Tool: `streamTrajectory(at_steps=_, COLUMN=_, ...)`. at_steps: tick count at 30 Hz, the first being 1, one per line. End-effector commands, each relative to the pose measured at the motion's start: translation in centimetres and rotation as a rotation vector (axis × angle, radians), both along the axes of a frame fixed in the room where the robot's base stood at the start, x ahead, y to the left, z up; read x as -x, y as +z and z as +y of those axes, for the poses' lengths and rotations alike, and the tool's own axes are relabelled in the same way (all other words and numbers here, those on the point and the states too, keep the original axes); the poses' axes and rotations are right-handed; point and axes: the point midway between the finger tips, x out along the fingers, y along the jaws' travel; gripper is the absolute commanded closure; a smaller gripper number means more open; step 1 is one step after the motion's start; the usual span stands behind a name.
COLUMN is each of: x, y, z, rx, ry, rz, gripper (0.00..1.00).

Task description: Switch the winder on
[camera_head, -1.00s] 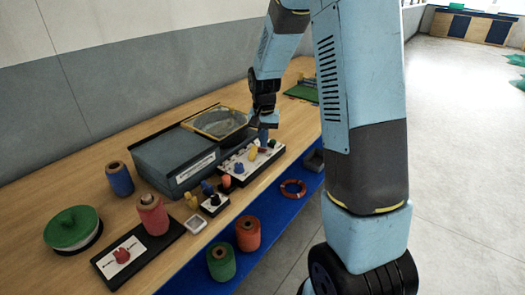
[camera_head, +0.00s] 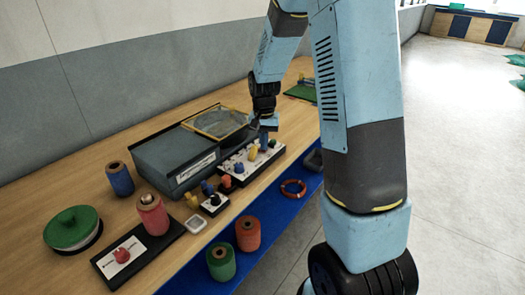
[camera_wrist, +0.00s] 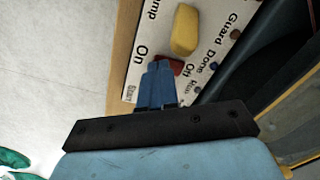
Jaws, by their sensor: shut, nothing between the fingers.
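A grey machine (camera_head: 175,155) with a yellow-framed clear lid (camera_head: 218,122) stands on the bench; it looks like the winder. In front of it is a white-faced control panel (camera_head: 236,164), which also shows in the wrist view (camera_wrist: 212,22). The panel carries a yellow control (camera_wrist: 186,30) and a red control (camera_wrist: 168,63). Labels read "On", "Start" and "Guard". My gripper (camera_head: 263,145) is low over the panel's right part. In the wrist view its blue fingers (camera_wrist: 158,66) are shut and empty, tips beside or against the red control, partly hiding it. I cannot tell if they touch.
A smaller panel (camera_head: 214,206) with a blue-topped control lies front-left. A red knob (camera_head: 121,255) sits on another board. Open floor lies to the right.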

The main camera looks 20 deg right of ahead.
Motion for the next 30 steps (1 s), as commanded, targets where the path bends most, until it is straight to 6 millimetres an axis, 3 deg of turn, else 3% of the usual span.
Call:
streamTrajectory(at_steps=19, x=0.0, y=-0.7, z=0.0, rx=0.000, ry=0.000, rz=0.001, gripper=1.00)
streamTrajectory(at_steps=30, x=0.0, y=1.5, z=0.0, rx=0.000, ry=0.000, rz=-0.001, gripper=1.00)
